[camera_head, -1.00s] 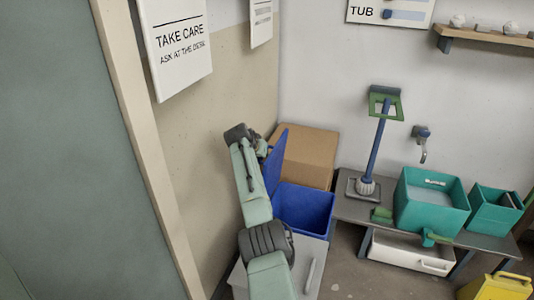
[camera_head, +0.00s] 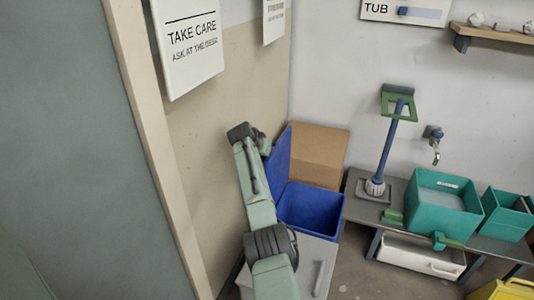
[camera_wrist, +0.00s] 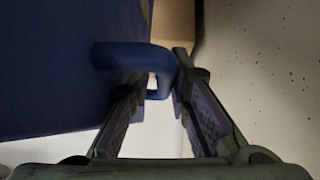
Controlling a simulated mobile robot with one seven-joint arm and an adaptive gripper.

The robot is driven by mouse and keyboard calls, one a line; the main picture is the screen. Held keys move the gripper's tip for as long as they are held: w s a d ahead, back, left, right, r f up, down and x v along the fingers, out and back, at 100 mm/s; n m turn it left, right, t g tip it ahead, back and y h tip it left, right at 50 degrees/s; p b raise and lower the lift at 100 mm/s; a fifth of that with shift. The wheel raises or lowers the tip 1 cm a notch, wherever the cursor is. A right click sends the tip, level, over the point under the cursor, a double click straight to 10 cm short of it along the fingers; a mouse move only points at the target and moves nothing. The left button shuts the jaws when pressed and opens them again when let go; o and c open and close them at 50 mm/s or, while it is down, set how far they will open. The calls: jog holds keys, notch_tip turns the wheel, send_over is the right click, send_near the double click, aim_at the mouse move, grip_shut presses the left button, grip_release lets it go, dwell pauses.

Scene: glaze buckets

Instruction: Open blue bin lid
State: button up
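The blue bin (camera_head: 312,212) stands open, its inside showing. Its blue lid (camera_head: 279,160) is swung up, standing steeply at the bin's left side. My gripper (camera_head: 262,142) is at the lid's upper left side in the head view, its fingertips mostly hidden there. In the wrist view the lid's flat panel (camera_wrist: 50,70) fills the left, with a blue loop handle (camera_wrist: 130,55) sticking out. The two fingers of my gripper (camera_wrist: 160,95) are apart, with part of the handle showing in the gap between them. I cannot tell whether they touch it.
A cardboard box (camera_head: 318,157) stands behind the bin, and a wall is close on the left. A grey cabinet (camera_head: 312,262) is in front of the bin. A low bench to the right holds a blue-stemmed stand (camera_head: 390,145) and a teal tub (camera_head: 440,212).

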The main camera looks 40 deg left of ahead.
jog(key=shift+s, duration=0.1)
jog(key=v, duration=1.2)
dwell(0.4)
